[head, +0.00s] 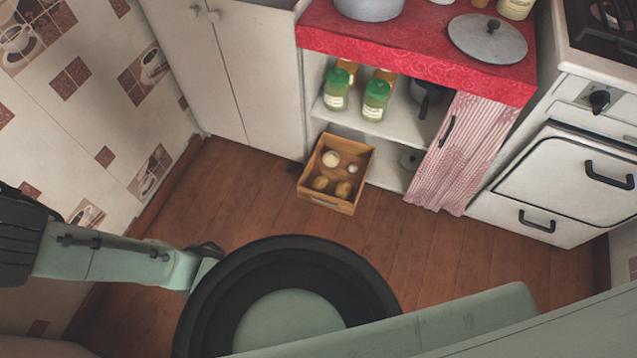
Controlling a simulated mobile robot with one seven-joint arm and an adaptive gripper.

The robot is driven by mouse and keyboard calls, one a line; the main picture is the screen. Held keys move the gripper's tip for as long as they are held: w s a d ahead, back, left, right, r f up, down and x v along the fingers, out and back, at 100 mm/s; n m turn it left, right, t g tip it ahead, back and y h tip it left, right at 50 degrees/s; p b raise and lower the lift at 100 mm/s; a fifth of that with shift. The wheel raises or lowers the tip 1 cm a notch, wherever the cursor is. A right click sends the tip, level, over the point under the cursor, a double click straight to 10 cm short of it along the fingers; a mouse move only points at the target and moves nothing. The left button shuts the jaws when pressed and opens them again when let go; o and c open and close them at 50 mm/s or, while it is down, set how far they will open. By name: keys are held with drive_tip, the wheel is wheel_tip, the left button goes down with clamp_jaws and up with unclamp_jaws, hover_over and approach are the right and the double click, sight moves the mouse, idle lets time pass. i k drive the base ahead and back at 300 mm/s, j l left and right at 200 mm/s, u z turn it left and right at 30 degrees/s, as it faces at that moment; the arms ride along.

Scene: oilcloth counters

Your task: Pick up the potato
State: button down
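Two brown, oval potato-like things lie in the front part of a small open wooden crate (345,207) on the floor. The left potato (320,184) and the right potato (343,189) are side by side with a small gap. They look alike and are small in the head view. My arm enters at the left edge, well apart from the crate. I cannot make out my gripper's fingers in this view.
A pale round item (330,158) and a smaller whitish one (352,169) share the crate. Behind it stands a shelf with green-capped jars (376,100) under a red-covered counter (420,50). A striped curtain (463,150) hangs at right. Wooden floor (430,250) in front is clear.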

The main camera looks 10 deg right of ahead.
sight(320, 184)
drive_tip(key=i+j+z, duration=0.1)
drive_tip(key=i, duration=0.3)
drive_tip(key=i+j, duration=0.25)
drive_tip(key=i+j+z, duration=0.15)
drive_tip(key=i, duration=0.3)
drive_tip(key=i+j+u, duration=0.15)
drive_tip(key=j, duration=0.2)
